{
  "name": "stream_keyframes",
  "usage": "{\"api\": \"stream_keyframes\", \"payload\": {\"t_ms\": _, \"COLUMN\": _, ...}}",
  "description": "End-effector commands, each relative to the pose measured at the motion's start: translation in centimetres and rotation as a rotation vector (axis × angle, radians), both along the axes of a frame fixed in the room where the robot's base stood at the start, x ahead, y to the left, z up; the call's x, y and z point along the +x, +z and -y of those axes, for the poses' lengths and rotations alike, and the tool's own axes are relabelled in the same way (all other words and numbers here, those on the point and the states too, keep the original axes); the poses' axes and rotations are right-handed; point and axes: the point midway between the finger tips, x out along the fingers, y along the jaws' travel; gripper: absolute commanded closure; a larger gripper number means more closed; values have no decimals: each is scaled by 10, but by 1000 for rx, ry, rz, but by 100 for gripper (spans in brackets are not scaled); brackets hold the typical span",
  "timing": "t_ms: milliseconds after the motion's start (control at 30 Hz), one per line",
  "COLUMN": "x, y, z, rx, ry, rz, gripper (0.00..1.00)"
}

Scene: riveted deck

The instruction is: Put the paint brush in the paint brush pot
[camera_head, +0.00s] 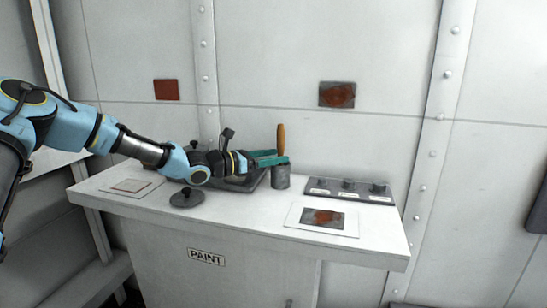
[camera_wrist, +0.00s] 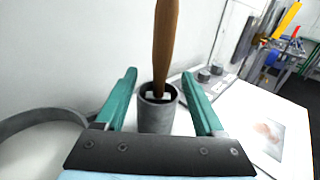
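The paint brush (camera_head: 281,138) stands nearly upright in the grey cylindrical pot (camera_head: 280,178) on the white counter, its orange-brown handle up. The wrist view shows the handle (camera_wrist: 165,40) rising from the mouth of the pot (camera_wrist: 157,119); the bristles are hidden inside. My gripper (camera_head: 280,157) reaches in from the left at the height of the pot's rim. Its teal fingers (camera_wrist: 159,77) are open, one on each side of the pot and handle, with gaps on both sides. Nothing is held.
A black knobbed lid (camera_head: 187,198) is at the counter's front left. A grey panel with several knobs (camera_head: 350,191) and a card with a rusty picture (camera_head: 322,219) are to the right. The wall is close behind.

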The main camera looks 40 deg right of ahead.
Motion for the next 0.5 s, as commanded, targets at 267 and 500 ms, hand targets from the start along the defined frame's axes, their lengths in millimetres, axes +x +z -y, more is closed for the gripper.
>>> {"api": "stream_keyframes", "payload": {"t_ms": 267, "x": 0, "y": 1, "z": 0, "rx": 0, "ry": 0, "rz": 0, "gripper": 26}}
{"api": "stream_keyframes", "payload": {"t_ms": 500, "x": 5, "y": 11, "z": -15, "rx": 1, "ry": 3, "rz": 1, "gripper": 26}}
